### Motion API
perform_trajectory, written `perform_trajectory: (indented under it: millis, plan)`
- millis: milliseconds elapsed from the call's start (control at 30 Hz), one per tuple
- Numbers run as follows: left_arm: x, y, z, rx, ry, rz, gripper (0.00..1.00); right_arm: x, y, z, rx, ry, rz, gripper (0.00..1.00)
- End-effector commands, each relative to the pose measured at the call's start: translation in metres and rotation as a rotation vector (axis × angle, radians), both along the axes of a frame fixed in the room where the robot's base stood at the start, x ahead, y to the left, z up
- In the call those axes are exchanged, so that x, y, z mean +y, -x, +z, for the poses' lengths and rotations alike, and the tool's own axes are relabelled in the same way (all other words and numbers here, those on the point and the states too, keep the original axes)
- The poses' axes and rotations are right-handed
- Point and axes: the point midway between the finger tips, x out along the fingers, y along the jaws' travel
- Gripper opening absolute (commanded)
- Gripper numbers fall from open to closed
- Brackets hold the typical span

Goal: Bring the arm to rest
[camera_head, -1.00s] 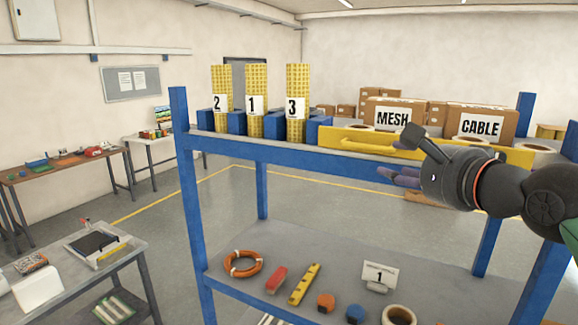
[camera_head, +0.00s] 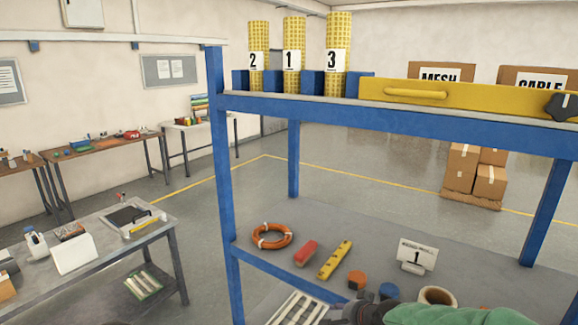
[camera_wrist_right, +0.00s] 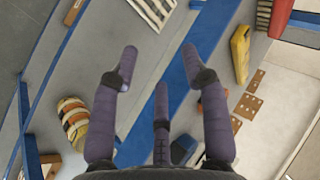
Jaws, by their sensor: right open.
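My right arm (camera_head: 450,314), with a green section, shows at the bottom edge of the head view, in front of the lower shelf. The dark part at its left end is mostly cut off by the frame. In the right wrist view my right gripper (camera_wrist_right: 158,70) has its purple fingers spread apart with nothing between them. Behind the fingers lie a blue shelf beam and grey surfaces. My left gripper is in neither current view.
The lower shelf holds an orange ring (camera_head: 272,236), a red block (camera_head: 306,252) and a yellow bar (camera_head: 335,260). A grey table (camera_head: 100,265) stands at left.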

Motion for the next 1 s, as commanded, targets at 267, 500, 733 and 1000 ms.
perform_trajectory:
  millis: [267, 500, 733, 1000]
  plan:
    - [0.000, 0.000, -0.037, 0.000, 0.000, 0.000, 0.40, 0.014, 0.059, -0.185, 0.161, 0.099, 0.167, 0.46]
    - [0.000, 0.000, -0.066, 0.000, 0.000, 0.000, 0.40, 0.025, 0.142, -0.318, 0.292, 0.154, 0.332, 0.46]
    - [0.000, 0.000, -0.093, 0.000, 0.000, 0.000, 0.40, 0.037, 0.239, -0.414, 0.406, 0.176, 0.498, 0.46]
    - [0.000, 0.000, -0.105, 0.000, 0.000, 0.000, 0.40, 0.045, 0.300, -0.452, 0.460, 0.180, 0.605, 0.46]
